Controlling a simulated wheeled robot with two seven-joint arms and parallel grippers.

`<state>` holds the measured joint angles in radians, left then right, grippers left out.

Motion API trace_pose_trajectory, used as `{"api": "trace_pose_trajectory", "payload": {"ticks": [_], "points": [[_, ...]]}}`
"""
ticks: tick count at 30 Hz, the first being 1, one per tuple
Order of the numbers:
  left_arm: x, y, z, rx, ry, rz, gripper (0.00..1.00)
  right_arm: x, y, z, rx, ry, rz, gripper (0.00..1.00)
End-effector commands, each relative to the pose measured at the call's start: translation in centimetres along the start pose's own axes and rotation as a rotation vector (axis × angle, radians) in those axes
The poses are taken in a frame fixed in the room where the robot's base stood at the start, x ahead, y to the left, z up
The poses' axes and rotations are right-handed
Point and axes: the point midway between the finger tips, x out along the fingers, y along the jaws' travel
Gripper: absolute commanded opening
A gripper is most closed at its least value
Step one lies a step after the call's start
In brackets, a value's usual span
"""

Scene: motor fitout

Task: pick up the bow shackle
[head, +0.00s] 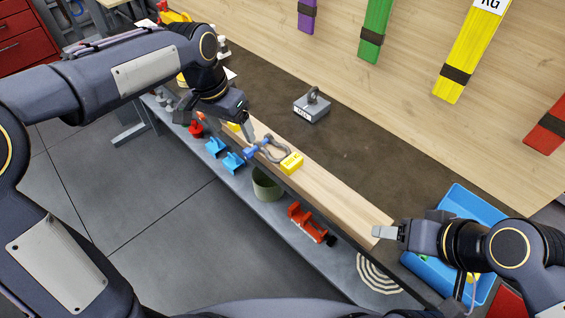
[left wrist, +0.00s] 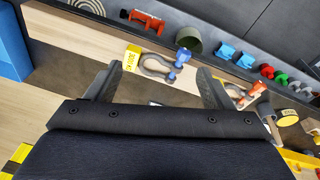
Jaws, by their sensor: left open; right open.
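A grey bow shackle (head: 281,146) with a blue pin and a yellow tag (head: 291,163) lies on the light wooden board (head: 330,192). It also shows in the left wrist view (left wrist: 156,66), ahead of and between the fingertips. My left gripper (head: 248,132) is open and empty, close beside the shackle's blue-pin end; I cannot tell if it touches. Both its fingers show in the left wrist view (left wrist: 156,84). A second shackle with an orange pin (left wrist: 237,92) lies further along the board, mostly hidden by my arm in the head view. My right gripper (head: 384,232) is open and empty over the board's right end.
A grey weight block (head: 311,108) stands behind the board on the dark bench. Along the front shelf are blue brackets (head: 233,161), a green cup (head: 266,184) and a red clamp-like part (head: 306,222). A blue bin (head: 468,205) is at the right.

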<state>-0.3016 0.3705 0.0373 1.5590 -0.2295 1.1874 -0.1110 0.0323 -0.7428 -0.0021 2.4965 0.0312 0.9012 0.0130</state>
Motion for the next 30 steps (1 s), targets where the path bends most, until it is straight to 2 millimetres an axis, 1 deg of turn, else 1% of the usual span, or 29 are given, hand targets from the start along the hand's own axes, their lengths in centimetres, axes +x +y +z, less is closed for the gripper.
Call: {"api": "trace_pose_trajectory", "payload": {"ticks": [1, 3, 6, 9, 12, 14, 23, 28, 30], "points": [[3.1, 0.9, -2.2, 0.054, -0.038, -0.007, 0.75, 1.0, 0.5, 0.5, 0.000, 0.000, 0.000, 0.59], [5.9, 2.1, -4.7, 0.117, -0.079, -0.022, 0.75, 1.5, 0.7, 0.8, 0.000, 0.000, 0.000, 0.59], [9.5, 3.7, -7.2, 0.187, -0.128, -0.041, 0.75, 2.1, 1.0, 1.1, 0.000, 0.000, 0.000, 0.59], [12.1, 5.1, -8.8, 0.236, -0.160, -0.055, 0.75, 2.5, 1.1, 1.3, 0.000, 0.000, 0.000, 0.59], [13.6, 5.8, -9.6, 0.263, -0.177, -0.064, 0.75, 2.6, 1.2, 1.3, 0.000, 0.000, 0.000, 0.59], [14.1, 6.0, -9.8, 0.270, -0.184, -0.066, 0.75, 2.6, 1.2, 1.3, 0.000, 0.000, 0.000, 0.59], [17.1, 5.9, -9.4, 0.271, -0.188, -0.067, 0.75, 2.1, 1.0, 1.1, 0.000, 0.000, 0.000, 0.59], [19.6, 6.1, -9.2, 0.271, -0.189, -0.066, 0.75, 1.2, 0.6, 0.6, 0.000, 0.000, 0.000, 0.59], [20.6, 5.9, -9.1, 0.270, -0.187, -0.067, 0.75, 1.2, 0.6, 0.6, 0.000, 0.000, 0.000, 0.59]]}}
